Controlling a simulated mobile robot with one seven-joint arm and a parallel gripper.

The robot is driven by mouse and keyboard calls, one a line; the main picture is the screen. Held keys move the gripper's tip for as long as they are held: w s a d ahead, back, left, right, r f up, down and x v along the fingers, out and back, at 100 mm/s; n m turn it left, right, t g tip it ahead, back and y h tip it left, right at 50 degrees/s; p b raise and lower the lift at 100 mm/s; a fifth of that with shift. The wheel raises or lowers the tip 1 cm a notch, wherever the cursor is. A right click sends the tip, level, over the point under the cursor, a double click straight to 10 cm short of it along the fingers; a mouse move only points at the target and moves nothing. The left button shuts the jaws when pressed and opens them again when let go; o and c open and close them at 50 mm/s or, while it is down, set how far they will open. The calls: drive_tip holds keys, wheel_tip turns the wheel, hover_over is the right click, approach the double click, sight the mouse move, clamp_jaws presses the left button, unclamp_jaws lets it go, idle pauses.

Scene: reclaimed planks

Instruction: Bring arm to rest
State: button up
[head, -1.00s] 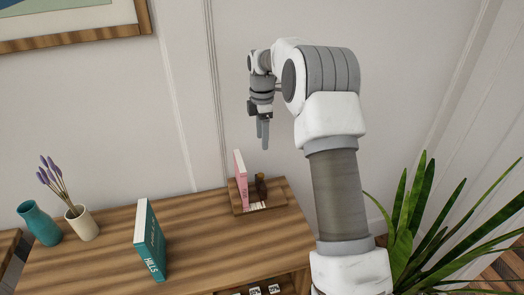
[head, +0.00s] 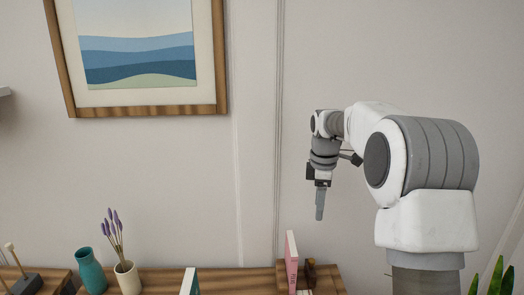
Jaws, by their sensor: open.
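My gripper (head: 319,204) hangs at the end of my raised arm, right of the middle of the head view, pointing down. It is open and empty, seen from the side, so its two fingers overlap. It is above the right end of the wooden cabinet (head: 150,280), clear of everything on it. My arm is bent, with its upper links at the right of the picture.
A pink book (head: 291,262) and a small brown object (head: 310,271) stand below my gripper. A teal book (head: 190,282), a cream vase (head: 127,278) with purple flowers and a teal vase (head: 90,271) stand leftward. A framed picture (head: 140,111) hangs behind. A plant (head: 496,277) is lower right.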

drive_tip(key=s+a+r+m+t, duration=0.15)
drive_tip(key=s+r+m, duration=0.25)
drive_tip(key=s+r, duration=0.4)
drive_tip(key=s+a+f+m+t, duration=0.1)
drive_tip(key=s+m, duration=0.4)
drive_tip(key=s, duration=0.7)
drive_tip(key=s+a+f+m+t, duration=0.1)
drive_tip(key=s+m, duration=0.5)
drive_tip(key=s, duration=0.7)
drive_tip(key=shift+s+a+f+m+t, duration=0.15)
drive_tip(key=shift+s+m+t, duration=0.15)
drive_tip(key=shift+t, duration=0.35)
drive_tip(key=shift+w, duration=0.1)
